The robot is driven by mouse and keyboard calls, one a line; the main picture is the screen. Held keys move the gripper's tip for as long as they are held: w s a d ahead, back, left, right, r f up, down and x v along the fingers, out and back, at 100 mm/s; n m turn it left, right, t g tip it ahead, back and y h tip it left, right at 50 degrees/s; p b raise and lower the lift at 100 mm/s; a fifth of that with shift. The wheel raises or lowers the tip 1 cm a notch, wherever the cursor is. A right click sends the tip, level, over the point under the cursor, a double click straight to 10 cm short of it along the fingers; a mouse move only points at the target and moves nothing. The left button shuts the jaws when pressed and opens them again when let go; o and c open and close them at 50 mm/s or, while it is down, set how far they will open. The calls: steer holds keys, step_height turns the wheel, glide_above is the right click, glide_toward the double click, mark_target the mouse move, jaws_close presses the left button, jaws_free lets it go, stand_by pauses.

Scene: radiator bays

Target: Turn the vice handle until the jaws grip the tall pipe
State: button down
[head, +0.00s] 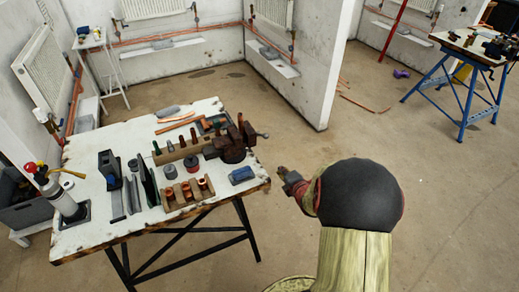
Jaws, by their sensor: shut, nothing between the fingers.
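A dark brown vice (232,150) sits at the right end of the white worktable. A small grey end, perhaps its handle (262,135), sticks out to the right past the table edge. The jaw gap is too small to make out. I cannot pick out a tall pipe in the jaws; a tall red pipe (396,30) stands upright at the back right, well apart from this vice. My gripper (284,173) is shut and empty, just off the table's right edge, below and right of the vice, touching nothing.
The worktable (90,235) is crowded with a blue box (241,175), wooden racks of copper fittings (187,193) and a gas torch (55,190). A blue trestle bench (462,90) with tools stands at the far right. The floor between is mostly clear.

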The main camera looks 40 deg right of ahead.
steer(key=w+d+r+n+t+y+b, duration=0.1)
steer(key=w+r+n+b, duration=0.2)
steer(key=w+n, duration=1)
steer(key=shift+d+t, duration=0.3)
steer(key=shift+t, duration=0.1)
